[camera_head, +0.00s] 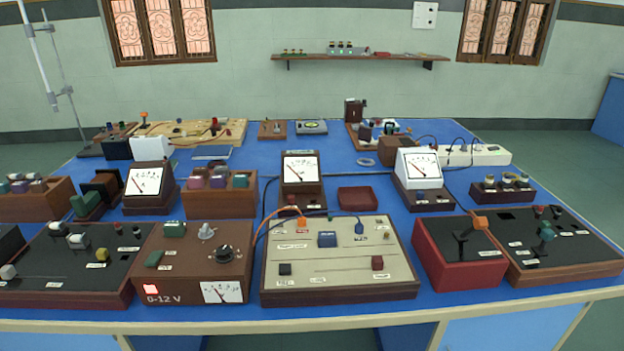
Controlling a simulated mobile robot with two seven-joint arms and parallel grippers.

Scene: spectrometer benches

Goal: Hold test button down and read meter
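Neither of my grippers is in view. Several analogue meters with white dials stand on the bench: a brown one in the middle (300,170), a brown one at the left (146,182) and a white-faced one at the right (420,163). A fourth dial (221,291) sits on the front of the 0-12 V supply box (195,262). The needle readings are too small to read. The beige board (340,275) in front carries a blue block (327,239), a black block (285,269) and a dark red block (377,262). I cannot tell which part is the test button.
The blue bench (320,145) is crowded along its front edge. A red box with an orange-topped lever (460,265) stands right of the beige board. Orange and dark wires run near the middle meter. Small bare patches lie between the rows.

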